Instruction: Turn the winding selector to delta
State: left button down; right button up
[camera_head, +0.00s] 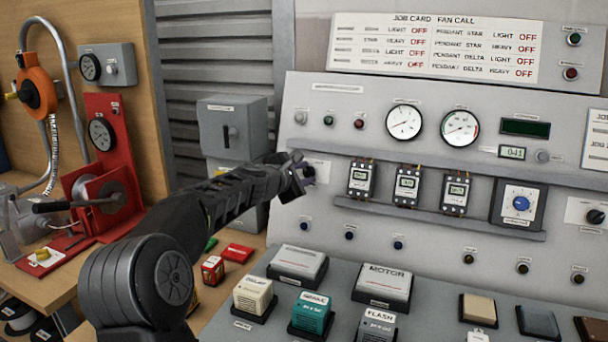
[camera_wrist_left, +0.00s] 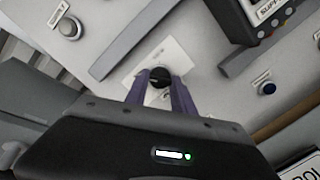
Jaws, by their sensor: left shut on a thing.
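The winding selector is a black round knob (camera_wrist_left: 159,76) on a white label plate (camera_wrist_left: 172,60), between my fingertips in the left wrist view. In the head view, its plate (camera_head: 321,168) shows on the grey panel, and the knob is mostly hidden by my gripper. My left gripper (camera_head: 304,172) is at the panel face, shut on the knob, with a purple finger on each side in the left wrist view (camera_wrist_left: 159,88). The knob's pointer direction and the plate's lettering are too small to read. My right gripper is in neither view.
Several small meter modules (camera_head: 407,186) stand on a shelf right of the selector. Another black knob (camera_head: 595,216) is at the far right. Labelled blocks (camera_head: 297,265) lie on the sloped desk below. A grey switch box (camera_head: 232,128) stands behind my left arm.

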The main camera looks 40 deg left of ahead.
pick_arm(q)
jog(key=m, duration=0.3)
jog(key=shift+m, duration=0.4)
jog(key=m, duration=0.3)
jog(key=shift+w+m+g+h+b, duration=0.1)
jog(key=shift+m+g+h+b, duration=0.2)
jog(key=shift+m, duration=0.1)
jog(key=m, duration=0.3)
jog(key=shift+r+m+g+b, duration=0.1)
jog(key=shift+m+g+b, duration=0.4)
jog(key=shift+m, duration=1.6)
jog(key=c, duration=1.1)
grip_release()
jog(key=shift+o, duration=0.2)
jog(key=shift+r, duration=0.1)
